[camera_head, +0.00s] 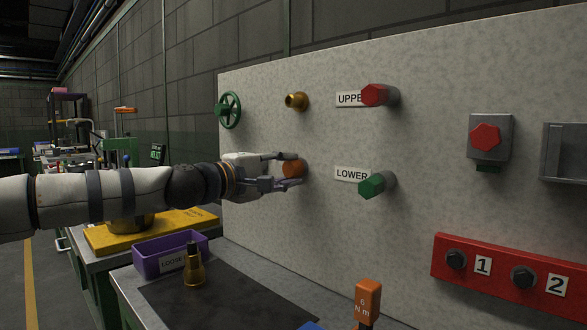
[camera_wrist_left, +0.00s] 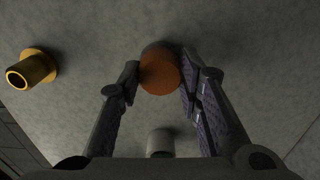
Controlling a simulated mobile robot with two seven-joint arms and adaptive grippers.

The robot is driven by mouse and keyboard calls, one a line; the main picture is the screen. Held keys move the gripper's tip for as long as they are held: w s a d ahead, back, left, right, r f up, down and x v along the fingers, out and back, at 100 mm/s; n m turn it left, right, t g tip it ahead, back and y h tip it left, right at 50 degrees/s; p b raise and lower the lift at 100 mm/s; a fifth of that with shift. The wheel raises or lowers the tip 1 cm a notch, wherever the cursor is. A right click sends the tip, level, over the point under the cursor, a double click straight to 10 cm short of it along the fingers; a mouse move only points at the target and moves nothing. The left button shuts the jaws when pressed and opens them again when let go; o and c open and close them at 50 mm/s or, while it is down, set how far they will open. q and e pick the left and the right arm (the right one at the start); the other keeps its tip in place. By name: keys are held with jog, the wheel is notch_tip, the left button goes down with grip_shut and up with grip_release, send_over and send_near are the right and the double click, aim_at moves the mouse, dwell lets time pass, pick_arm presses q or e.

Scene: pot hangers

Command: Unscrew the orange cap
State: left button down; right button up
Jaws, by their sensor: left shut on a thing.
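The orange cap (camera_head: 293,167) is round and sits on the grey wall panel (camera_head: 250,195), below a brass fitting and left of the LOWER label. My left gripper (camera_head: 290,170) reaches in from the left and is shut on the cap, one finger above it and one below in the head view. In the left wrist view the cap (camera_wrist_left: 160,75) shows between the fingertips of my left gripper (camera_wrist_left: 160,82). The cap's far side is hidden. My right gripper is not in view.
A brass fitting (camera_head: 296,101) and a green handwheel (camera_head: 229,110) stick out from the panel above. Red (camera_head: 374,95) and green (camera_head: 371,187) knobs project to the right. Below, a purple bin (camera_head: 168,256) and a brass piece (camera_head: 194,270) stand on the bench.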

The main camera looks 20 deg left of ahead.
aim_at(288, 169)
pick_arm(q)
jog(key=shift+p+v, duration=0.55)
jog(key=shift+v, duration=0.95)
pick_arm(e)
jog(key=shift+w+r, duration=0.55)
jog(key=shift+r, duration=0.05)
pick_arm(q)
jog(key=shift+s, duration=0.1)
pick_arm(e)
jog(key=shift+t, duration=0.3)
pick_arm(q)
jog(key=p+v, duration=0.1)
jog(key=v, duration=0.1)
jog(key=shift+s+a, duration=0.15)
jog(key=shift+s, duration=0.2)
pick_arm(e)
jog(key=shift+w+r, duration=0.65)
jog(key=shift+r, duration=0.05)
